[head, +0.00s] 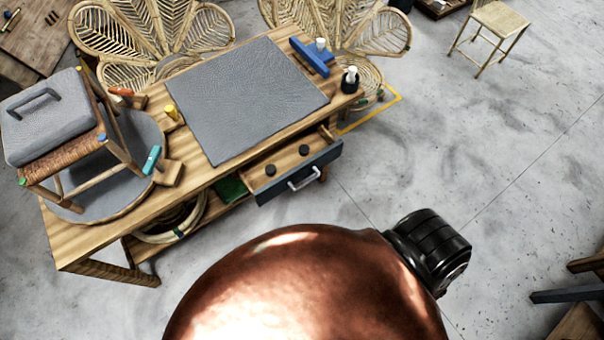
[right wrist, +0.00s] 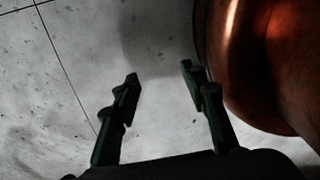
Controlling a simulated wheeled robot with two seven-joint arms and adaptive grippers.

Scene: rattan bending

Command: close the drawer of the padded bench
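The padded bench is a long wooden workbench (head: 95,240) with a grey pad (head: 245,95) on its top, seen in the head view. Its drawer (head: 277,190) stands pulled out from the near long side, toward the bench's right end. It has a dark grey-blue front, a pale metal handle (head: 305,180) and two small dark round things inside. My right gripper (head: 0,0) does not show in the head view; in the right wrist view the right gripper (right wrist: 160,78) is open and empty over bare floor. My left gripper is in no view.
A cushioned stool (head: 45,120) stands on a round grey turntable at the bench's left end. A blue tool (head: 312,57) and a dark bottle (head: 350,80) stand at its right end. Rattan chairs are behind. Grey floor (head: 430,140) right of the drawer is clear.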

